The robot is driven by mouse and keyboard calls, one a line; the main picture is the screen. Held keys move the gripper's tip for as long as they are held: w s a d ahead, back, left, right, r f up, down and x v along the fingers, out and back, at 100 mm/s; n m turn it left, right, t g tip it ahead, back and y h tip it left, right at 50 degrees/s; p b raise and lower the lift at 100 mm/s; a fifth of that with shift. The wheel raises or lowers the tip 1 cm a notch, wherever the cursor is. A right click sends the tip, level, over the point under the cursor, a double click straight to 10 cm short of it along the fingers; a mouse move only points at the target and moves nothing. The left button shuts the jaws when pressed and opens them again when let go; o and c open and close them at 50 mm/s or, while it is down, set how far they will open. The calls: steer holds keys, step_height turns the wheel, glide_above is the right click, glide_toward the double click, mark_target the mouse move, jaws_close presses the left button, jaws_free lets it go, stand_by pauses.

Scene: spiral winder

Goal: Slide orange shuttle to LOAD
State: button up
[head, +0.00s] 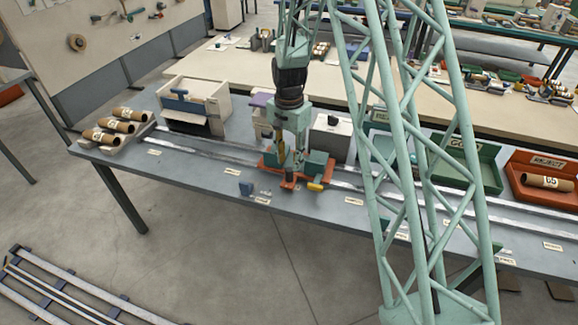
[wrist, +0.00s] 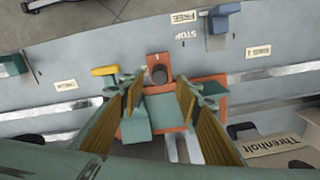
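The orange shuttle (head: 268,164) sits on the metal rail (head: 215,149) along the grey bench, near the middle of the head view. It carries green blocks, a yellow handle (head: 315,186) and a dark round knob (wrist: 158,73) on an orange upright. My gripper (head: 289,162) points down over the shuttle. In the wrist view my gripper (wrist: 159,92) is open, with one finger on each side of the knob and a gap to it. I cannot tell whether the fingers touch the shuttle's blocks. No label reading LOAD is legible.
Cardboard tubes (head: 120,125) lie at the bench's left end. A white box (head: 195,103) stands behind the rail. A green GOOD bin (head: 465,165) and a red REJECT bin (head: 540,175) stand at the right. A blue block (head: 246,188) sits at the front edge, beside the STOP label.

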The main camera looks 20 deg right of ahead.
step_height(320, 180, up, 6)
steer(key=shift+r, duration=0.15)
stand_by(0.4)
steer(key=shift+n, duration=0.3)
